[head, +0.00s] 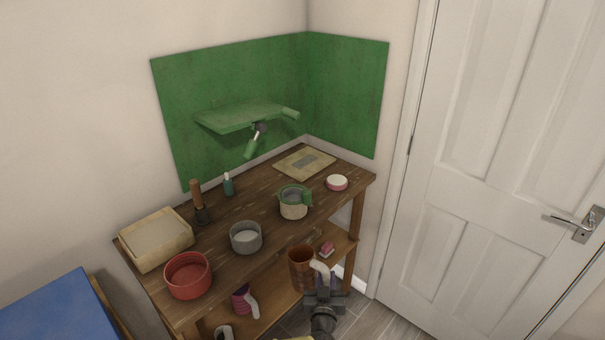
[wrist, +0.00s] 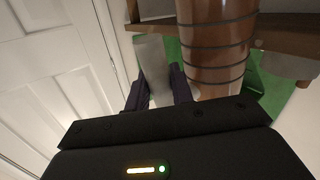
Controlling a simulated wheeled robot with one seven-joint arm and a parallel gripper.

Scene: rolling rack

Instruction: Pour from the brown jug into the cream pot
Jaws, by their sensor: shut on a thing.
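The brown jug (head: 301,270) has dark bands and a pale handle. My gripper (head: 321,284) is shut on that handle and holds the jug about upright, in front of the rack's front edge. In the wrist view the jug (wrist: 214,45) fills the upper middle, with the pale handle between the dark fingers of my gripper (wrist: 160,88). The jug's contents cannot be made out. The cream pot (head: 293,210), with a green rim and a green handle at its right, stands upright on the rack top, behind the jug and apart from it.
On the wooden rack top (head: 262,211) stand a grey pot (head: 246,238), a red pot (head: 188,276), a cream tray (head: 156,238), a brush (head: 199,203), a small teal bottle (head: 228,184) and a pink-white dish (head: 337,183). A green shelf (head: 240,116) overhangs the back. A white door (head: 495,150) is at right.

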